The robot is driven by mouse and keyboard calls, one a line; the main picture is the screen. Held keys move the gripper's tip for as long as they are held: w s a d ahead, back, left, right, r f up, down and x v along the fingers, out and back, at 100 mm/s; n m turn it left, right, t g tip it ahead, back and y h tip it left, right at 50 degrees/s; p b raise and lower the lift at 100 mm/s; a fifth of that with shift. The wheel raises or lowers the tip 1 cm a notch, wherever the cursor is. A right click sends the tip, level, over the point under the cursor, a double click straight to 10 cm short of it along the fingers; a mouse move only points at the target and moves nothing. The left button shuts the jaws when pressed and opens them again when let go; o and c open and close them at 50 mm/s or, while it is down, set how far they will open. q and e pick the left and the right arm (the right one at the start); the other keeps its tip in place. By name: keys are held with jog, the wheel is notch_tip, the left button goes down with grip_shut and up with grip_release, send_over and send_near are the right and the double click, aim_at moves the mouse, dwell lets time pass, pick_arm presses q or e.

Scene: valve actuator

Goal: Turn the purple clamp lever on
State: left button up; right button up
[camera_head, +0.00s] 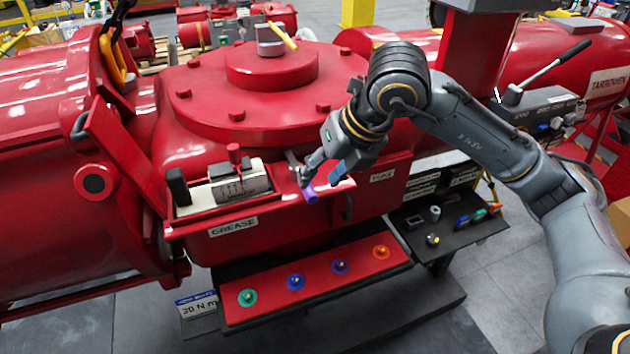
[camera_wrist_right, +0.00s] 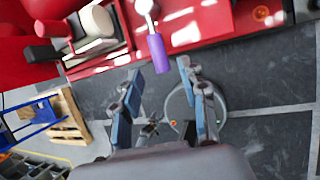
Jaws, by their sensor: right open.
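The purple clamp lever (camera_head: 310,194) is on the front of the red valve body, right of the GREASE box. In the right wrist view the lever's purple handle (camera_wrist_right: 158,52) hangs from a grey metal arm, its end pointing toward my gripper. My right gripper (camera_head: 305,172) is beside the lever in the head view. In the right wrist view my right gripper (camera_wrist_right: 160,75) is open, with blue-padded fingers on either side of the handle's lower end and gaps on both sides. It is not holding the lever. My left gripper is not in view.
Below the lever is a red shelf (camera_head: 318,283) with green, blue and orange knobs. A small dark shelf (camera_head: 455,235) with several parts is to its right. The white-topped GREASE box (camera_head: 222,195) is left of the lever. The large red flange (camera_head: 250,105) rises behind.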

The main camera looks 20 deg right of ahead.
aim_at(311, 189)
jog(key=x, duration=0.4)
jog(key=shift+w+f, duration=0.1)
grip_shut()
